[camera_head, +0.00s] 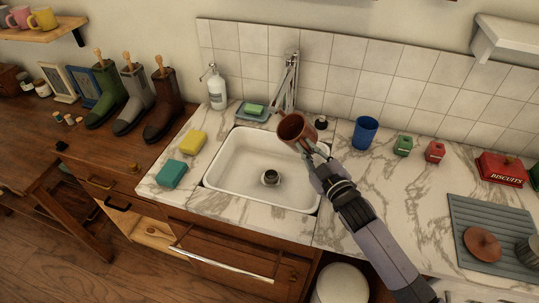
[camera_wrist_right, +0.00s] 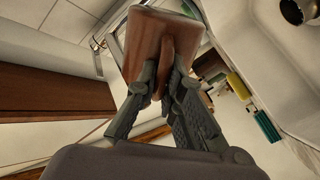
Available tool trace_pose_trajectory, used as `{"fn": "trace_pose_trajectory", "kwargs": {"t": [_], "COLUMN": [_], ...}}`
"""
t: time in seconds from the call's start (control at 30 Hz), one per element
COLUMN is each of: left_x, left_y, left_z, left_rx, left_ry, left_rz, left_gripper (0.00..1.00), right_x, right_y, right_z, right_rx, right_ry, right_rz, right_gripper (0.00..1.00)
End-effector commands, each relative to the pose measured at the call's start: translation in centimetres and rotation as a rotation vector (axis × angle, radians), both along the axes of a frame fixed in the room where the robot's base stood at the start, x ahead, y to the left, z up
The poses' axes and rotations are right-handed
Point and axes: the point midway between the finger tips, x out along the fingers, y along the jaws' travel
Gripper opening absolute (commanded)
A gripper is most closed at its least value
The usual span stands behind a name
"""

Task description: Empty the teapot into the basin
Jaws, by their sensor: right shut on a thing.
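The teapot (camera_head: 298,128), a reddish-brown pot, is in my right gripper (camera_head: 314,154) above the back right rim of the white basin (camera_head: 240,168). Its open mouth shows dark inside and faces left and toward the head camera, so it looks tilted. No liquid is seen leaving it; its contents cannot be made out. In the right wrist view my right gripper (camera_wrist_right: 168,85) is shut on the handle of the brown teapot (camera_wrist_right: 150,42). The basin has a dark metal drain (camera_head: 270,177) in its floor. My left gripper is not in view.
A faucet (camera_head: 288,82) stands behind the basin, close to the teapot. A soap dish (camera_head: 252,116), soap bottle (camera_head: 217,90) and blue cup (camera_head: 365,132) are nearby. Yellow (camera_head: 193,142) and teal (camera_head: 172,174) sponges lie left. A brown lid (camera_head: 482,243) lies on the grey mat.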

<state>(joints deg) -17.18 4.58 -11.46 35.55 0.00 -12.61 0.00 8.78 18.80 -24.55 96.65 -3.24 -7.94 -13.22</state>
Motion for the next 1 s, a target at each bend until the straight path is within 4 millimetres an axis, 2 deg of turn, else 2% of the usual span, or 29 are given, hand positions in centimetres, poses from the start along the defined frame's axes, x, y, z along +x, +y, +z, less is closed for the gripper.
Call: {"fn": "trace_pose_trajectory", "kwargs": {"t": [0.03, 0.2, 0.5, 1.0], "left_x": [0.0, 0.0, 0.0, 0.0], "left_y": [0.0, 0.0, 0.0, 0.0], "left_z": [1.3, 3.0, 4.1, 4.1], "left_rx": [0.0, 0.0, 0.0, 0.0], "left_ry": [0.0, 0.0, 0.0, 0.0], "left_rz": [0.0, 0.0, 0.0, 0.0], "left_gripper": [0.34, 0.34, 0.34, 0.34], "right_x": [0.3, 1.1, 1.9, 2.0], "right_y": [-0.7, -2.6, -4.6, -4.9], "right_z": [1.1, 2.1, 2.8, 2.9], "right_rx": [0.053, 0.266, 0.544, 0.605], "right_ry": [0.018, 0.101, 0.209, 0.233], "right_rz": [-0.002, 0.0, 0.002, 0.003], "right_gripper": [0.0, 0.0, 0.0, 0.0]}}
